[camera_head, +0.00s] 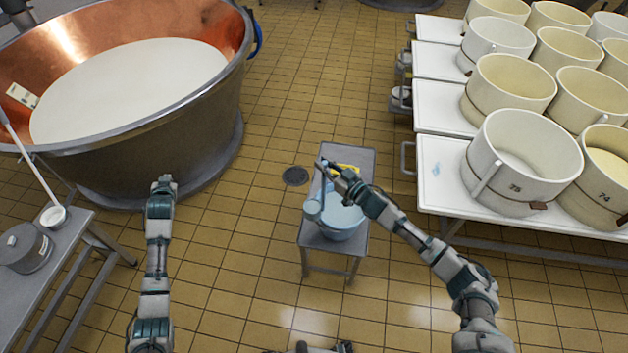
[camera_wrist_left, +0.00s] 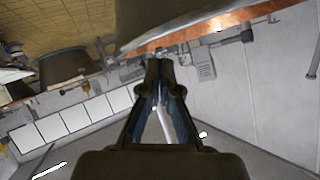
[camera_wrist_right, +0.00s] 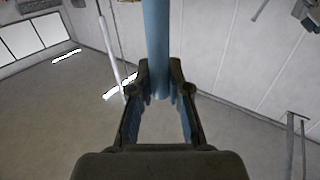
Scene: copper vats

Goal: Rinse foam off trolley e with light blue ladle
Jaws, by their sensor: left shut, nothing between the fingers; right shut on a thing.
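My right gripper (camera_head: 333,171) is shut on the light blue ladle's handle (camera_wrist_right: 156,45), which runs between the fingers in the right wrist view. The light blue ladle's cup (camera_head: 312,208) hangs at the left rim of a light blue bucket (camera_head: 343,222); I cannot tell whether they touch. The bucket stands on a small grey metal table (camera_head: 354,254).
A copper vat (camera_head: 180,125) of white liquid stands at the left. A side table (camera_head: 75,235) at lower left holds a grey pot (camera_head: 25,247) and a white ladle (camera_head: 52,215). Something yellow (camera_head: 345,168) lies behind the bucket. Several moulds crowd the trolleys.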

